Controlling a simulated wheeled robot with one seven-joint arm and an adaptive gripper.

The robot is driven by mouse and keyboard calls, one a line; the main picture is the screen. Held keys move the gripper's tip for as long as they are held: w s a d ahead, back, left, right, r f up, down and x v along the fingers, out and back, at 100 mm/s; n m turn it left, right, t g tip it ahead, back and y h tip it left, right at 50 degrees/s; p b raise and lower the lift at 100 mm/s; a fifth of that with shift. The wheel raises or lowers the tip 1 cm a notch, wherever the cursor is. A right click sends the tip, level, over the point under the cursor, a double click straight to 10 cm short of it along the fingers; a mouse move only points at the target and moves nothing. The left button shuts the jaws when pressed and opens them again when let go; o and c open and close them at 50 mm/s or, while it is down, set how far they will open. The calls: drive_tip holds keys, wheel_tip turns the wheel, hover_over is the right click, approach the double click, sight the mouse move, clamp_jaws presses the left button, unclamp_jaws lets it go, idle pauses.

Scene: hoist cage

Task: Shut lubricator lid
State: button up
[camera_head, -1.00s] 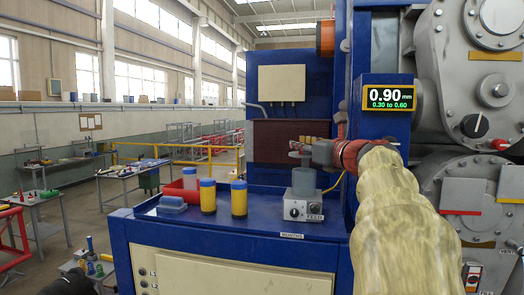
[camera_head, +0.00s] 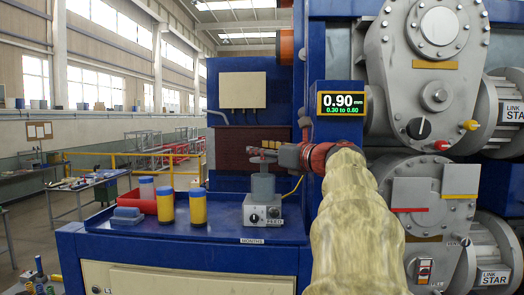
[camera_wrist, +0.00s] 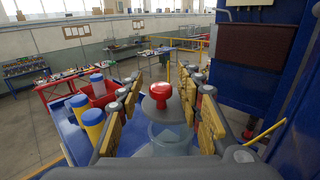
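The lubricator (camera_head: 263,212) is a grey box with a dial, a FEED label and a grey cup (camera_head: 263,186) on top, standing on the blue cabinet top. In the wrist view its clear bowl (camera_wrist: 170,141) shows below a grey lid with a red knob (camera_wrist: 160,91). I cannot tell whether the lid is seated on the bowl or raised. My gripper (camera_head: 262,154) is over the cup. In the wrist view my gripper (camera_wrist: 163,112) is open, its yellow-padded fingers on either side of the lid, with gaps visible near the knob. My fingers partly hide the lid in the head view.
Two yellow jars with blue tops (camera_head: 197,206), a red bin (camera_head: 150,202) and a blue block (camera_head: 128,215) stand left of the lubricator. A blue column with a 0.90 mm display (camera_head: 341,103) rises to the right. The cabinet front edge is clear.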

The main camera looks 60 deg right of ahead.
drive_tip(key=shift+s, duration=0.1)
drive_tip(key=v, duration=1.1)
drive_tip(key=shift+s+a, duration=0.15)
drive_tip(key=shift+s, duration=0.25)
drive_tip(key=shift+w, duration=0.1)
